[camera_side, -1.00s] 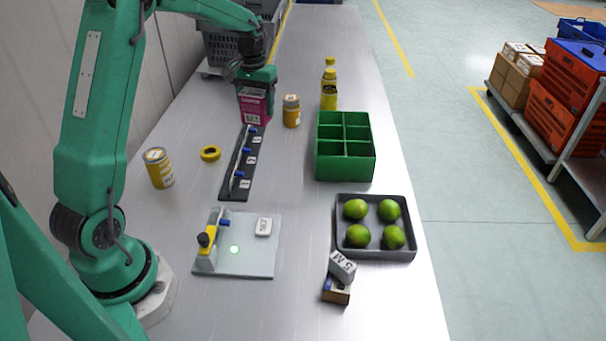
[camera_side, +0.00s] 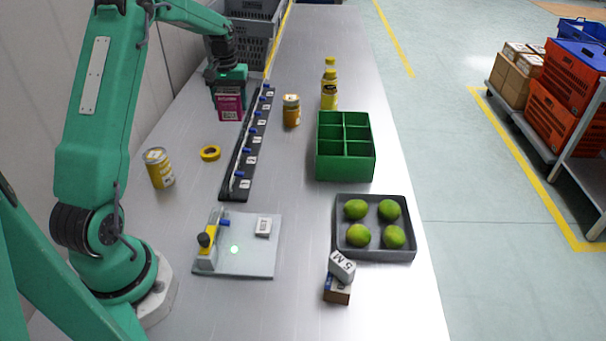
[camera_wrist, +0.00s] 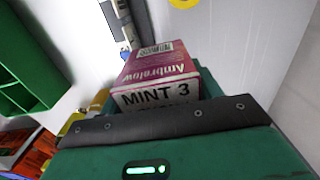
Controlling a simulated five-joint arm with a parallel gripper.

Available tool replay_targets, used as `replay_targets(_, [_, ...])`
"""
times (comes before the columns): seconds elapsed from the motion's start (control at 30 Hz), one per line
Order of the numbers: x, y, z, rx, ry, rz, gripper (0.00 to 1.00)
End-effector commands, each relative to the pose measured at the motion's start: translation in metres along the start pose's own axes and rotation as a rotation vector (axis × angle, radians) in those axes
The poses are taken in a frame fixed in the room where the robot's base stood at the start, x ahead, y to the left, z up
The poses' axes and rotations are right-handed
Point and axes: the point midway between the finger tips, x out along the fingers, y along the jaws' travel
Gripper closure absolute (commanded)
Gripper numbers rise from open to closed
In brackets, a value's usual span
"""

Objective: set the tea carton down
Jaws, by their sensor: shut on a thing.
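The tea carton (camera_side: 229,107) is a magenta box, upright, at the far left of the bench beside the black strip. My gripper (camera_side: 228,86) is shut on its upper part from above. In the wrist view the carton (camera_wrist: 160,66) sits between the jaws of my gripper (camera_wrist: 155,103), with its end marked "MINT 3" facing the camera. I cannot tell whether its base touches the bench or hangs just above it.
The black strip with blue knobs (camera_side: 237,165) runs just right of the carton. An amber jar (camera_side: 291,111), yellow bottle (camera_side: 329,90) and green divided box (camera_side: 345,170) stand further right. A grey crate (camera_side: 252,30) is behind.

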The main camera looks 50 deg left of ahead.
Motion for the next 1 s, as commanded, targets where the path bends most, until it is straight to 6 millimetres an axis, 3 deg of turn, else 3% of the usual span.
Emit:
replay_targets(0.4, [0.037, -0.051, -0.036, -0.001, 0.002, 0.000, 0.65])
replay_targets(0.77, [0.043, -0.057, -0.041, 0.001, 0.002, 0.000, 0.65])
replay_targets(1.0, [0.066, -0.057, -0.040, 0.001, -0.002, 0.000, 0.65])
